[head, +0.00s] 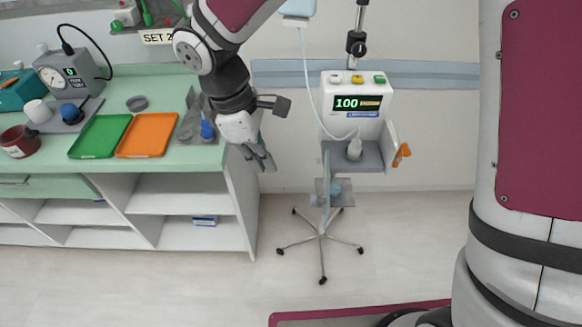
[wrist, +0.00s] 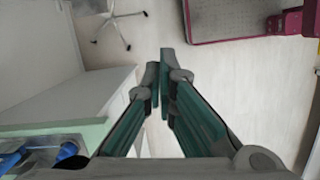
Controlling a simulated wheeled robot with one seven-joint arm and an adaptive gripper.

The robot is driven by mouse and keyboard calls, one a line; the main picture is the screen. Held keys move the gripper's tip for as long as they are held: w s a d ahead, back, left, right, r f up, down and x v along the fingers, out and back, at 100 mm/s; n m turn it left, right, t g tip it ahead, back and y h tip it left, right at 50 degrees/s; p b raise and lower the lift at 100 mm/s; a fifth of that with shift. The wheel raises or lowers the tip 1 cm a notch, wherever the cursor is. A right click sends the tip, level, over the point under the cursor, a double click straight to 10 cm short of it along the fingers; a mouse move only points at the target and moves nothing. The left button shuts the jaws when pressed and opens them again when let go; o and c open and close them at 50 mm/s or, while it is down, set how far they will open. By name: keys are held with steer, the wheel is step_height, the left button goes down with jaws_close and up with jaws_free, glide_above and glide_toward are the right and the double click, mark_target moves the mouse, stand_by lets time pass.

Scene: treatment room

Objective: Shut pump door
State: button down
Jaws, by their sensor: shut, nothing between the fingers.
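The pump (head: 352,108) is a white box on a wheeled stand, right of the bench in the head view. Its screen reads 100. The pump door (head: 392,145) stands open at the right side of the lower grey bay, with an orange latch (head: 402,154) on its outer edge. A pale bulb-shaped piece with a tube sits in the bay (head: 355,148). My gripper (head: 264,160) is shut and empty, pointing down beside the bench's right end, left of the pump and apart from it. The wrist view shows the closed fingers (wrist: 163,75) but neither pump nor door.
The bench (head: 160,83) holds a green tray (head: 99,137), an orange tray (head: 147,135) and a gauge device (head: 75,75). The stand's wheeled base (head: 322,238) spreads below the pump; it also shows in the wrist view (wrist: 115,20). Floor in front is clear.

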steer(key=s+d+f+p, duration=0.1)
steer(key=d+f+p, duration=0.1)
steer(key=d+f, duration=0.4)
steer(key=shift+x, duration=1.6)
steer(key=shift+a, duration=0.2)
